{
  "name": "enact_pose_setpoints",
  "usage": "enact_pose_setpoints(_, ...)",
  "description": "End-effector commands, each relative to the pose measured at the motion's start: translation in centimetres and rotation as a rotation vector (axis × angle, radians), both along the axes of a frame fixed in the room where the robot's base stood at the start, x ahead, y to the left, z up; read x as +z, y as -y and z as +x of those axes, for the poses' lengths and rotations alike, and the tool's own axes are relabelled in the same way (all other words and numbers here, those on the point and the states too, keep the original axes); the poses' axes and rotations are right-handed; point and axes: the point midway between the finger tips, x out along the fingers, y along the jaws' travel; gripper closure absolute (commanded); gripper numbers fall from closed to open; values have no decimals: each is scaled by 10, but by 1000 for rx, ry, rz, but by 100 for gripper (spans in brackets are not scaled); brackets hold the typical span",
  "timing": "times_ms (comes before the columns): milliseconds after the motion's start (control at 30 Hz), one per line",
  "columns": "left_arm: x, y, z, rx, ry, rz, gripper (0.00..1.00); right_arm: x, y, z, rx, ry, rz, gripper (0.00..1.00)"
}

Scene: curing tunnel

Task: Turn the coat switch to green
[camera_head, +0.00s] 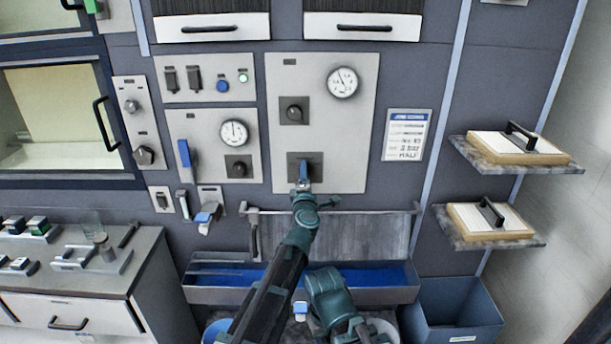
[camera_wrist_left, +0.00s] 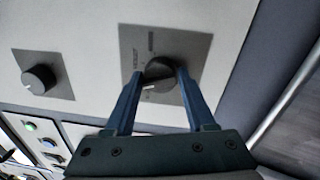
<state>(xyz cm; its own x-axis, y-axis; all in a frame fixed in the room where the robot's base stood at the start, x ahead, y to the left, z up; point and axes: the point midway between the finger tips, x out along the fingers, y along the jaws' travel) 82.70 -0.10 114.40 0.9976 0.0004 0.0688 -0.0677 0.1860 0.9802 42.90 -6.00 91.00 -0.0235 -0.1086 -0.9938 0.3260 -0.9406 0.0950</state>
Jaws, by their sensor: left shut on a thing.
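My left gripper (camera_head: 304,182) is at the lower dark rotary knob on the large light panel (camera_head: 330,125). In the left wrist view its two blue fingers (camera_wrist_left: 158,90) are shut on that black knob (camera_wrist_left: 158,74), one on each side. The knob sits on a grey square plate with small lettering too blurred to read. A white mark on the knob points to the lower left of that view. No green mark shows on the plate, and the fingers hide part of it. My right gripper (camera_head: 301,309) is low in the head view, its jaws unclear.
A second knob (camera_head: 293,111) and a round gauge (camera_head: 343,82) are higher on the panel. A smaller panel with a gauge (camera_head: 234,132) and a blue lever (camera_head: 184,153) is to the left. A metal trough (camera_head: 400,292) runs below. Two shelves (camera_head: 455,240) with plates are at right.

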Motion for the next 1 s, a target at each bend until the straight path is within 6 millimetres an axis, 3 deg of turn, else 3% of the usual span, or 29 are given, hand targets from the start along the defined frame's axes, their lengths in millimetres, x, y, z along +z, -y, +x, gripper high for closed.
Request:
enact_pose_setpoints(433,-2,0,-3,-2,-2,-13,100,-1,0,0,0,0,0,50)
enact_pose_setpoints(467,-2,0,-3,-3,-2,-13,41,-1,0,0,0,0,0,50)
enact_pose_setpoints(600,-1,0,-2,-2,-1,-11,17,-1,0,0,0,0,0,50)
enact_pose_setpoints(1000,-1,-2,-3,-1,-1,-9,17,-1,0,0,0,0,0,50)
